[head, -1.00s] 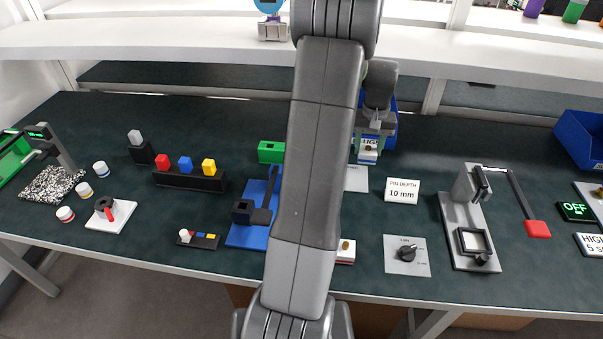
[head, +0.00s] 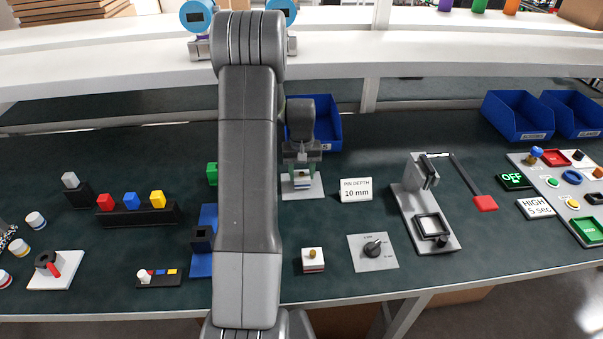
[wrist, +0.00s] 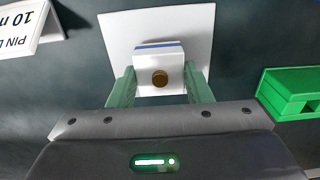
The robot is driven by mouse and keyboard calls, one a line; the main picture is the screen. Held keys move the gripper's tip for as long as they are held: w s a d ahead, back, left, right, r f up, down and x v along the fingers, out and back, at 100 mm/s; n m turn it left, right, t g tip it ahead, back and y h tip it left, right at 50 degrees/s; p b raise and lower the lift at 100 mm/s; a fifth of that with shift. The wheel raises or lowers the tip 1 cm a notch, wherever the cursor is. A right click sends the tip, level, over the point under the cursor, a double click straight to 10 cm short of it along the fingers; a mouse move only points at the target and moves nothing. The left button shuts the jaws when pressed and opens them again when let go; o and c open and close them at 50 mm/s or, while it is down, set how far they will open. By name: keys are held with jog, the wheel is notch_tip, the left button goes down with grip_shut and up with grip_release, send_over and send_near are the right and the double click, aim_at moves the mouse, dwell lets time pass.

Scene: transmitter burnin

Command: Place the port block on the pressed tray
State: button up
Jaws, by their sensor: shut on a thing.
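My gripper (head: 302,174) is shut on a small white block (head: 302,183) with a blue stripe, which I take to be the port block. In the wrist view the block (wrist: 147,62) sits between the green fingers of my gripper (wrist: 161,80), with a round brass spot facing the camera. A flat light plate (head: 317,189), likely the pressed tray, lies under or just behind the block. The plate also shows in the wrist view (wrist: 118,35). I cannot tell whether the block touches it.
A PIN DEPTH 10 mm sign (head: 356,190) stands right of the plate. A green block (head: 212,173) stands to the left. A red-striped white block (head: 313,261) and a dial plate (head: 366,262) lie nearer. A blue bin (head: 328,125) is behind.

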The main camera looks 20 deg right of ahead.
aim_at(302, 173)
jog(key=shift+f, duration=0.2)
jog(key=shift+f, duration=0.1)
jog(key=o, duration=1.2)
jog(key=shift+c, duration=0.2)
notch_tip(302, 173, up, 12)
